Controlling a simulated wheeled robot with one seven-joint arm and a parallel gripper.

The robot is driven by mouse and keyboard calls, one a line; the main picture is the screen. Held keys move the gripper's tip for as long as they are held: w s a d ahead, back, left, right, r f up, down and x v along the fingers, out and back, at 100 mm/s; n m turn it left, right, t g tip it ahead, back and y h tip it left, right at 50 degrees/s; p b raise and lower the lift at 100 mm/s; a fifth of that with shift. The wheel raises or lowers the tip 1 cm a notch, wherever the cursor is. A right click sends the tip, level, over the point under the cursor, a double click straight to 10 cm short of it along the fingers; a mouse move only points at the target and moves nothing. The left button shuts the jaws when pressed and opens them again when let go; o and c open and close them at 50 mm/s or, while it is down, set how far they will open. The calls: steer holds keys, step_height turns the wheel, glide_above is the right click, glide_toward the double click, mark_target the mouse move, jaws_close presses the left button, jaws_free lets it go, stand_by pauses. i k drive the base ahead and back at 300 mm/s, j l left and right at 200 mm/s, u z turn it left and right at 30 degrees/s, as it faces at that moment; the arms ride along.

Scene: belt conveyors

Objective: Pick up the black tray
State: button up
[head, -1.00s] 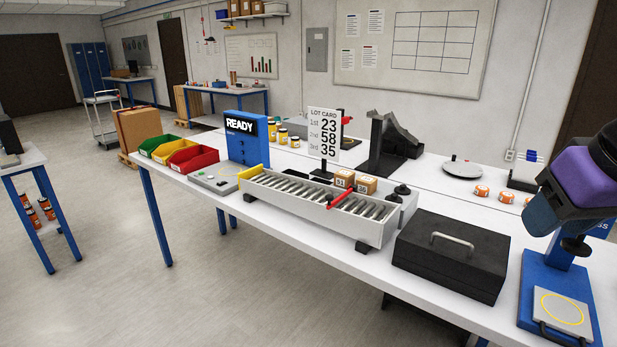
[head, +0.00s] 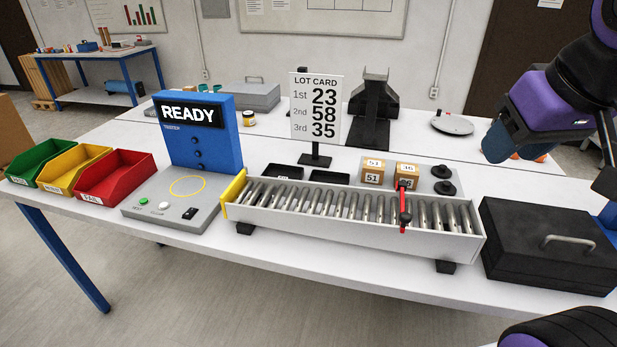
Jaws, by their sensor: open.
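Two small shallow black trays stand side by side behind the roller conveyor: a left one (head: 283,171) and a right one (head: 329,178), below the lot card. The conveyor's rear wall hides part of their fronts. I cannot tell from the picture which one is the black tray meant. My gripper (head: 497,148), purple with dark blue-grey fingers, hangs at the upper right, well to the right of both trays and above the table. It is open and touches nothing that I can see.
The roller conveyor (head: 340,233) with a red stop bar (head: 404,210) lies in front. Two cardboard boxes numbered 51 (head: 372,172) and 36 (head: 407,175) stand behind it. A black case (head: 545,250) is at right. The lot card (head: 316,108) and blue tester (head: 195,135) rise behind.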

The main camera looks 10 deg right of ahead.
mark_target(316, 175)
steer(key=i+j+z, duration=0.1)
steer(key=j, duration=0.3)
steer(key=i+j+z, duration=0.1)
steer(key=j, duration=0.3)
steer(key=i+j+z, duration=0.1)
steer(key=i+j, duration=0.15)
steer(key=j, duration=0.2)
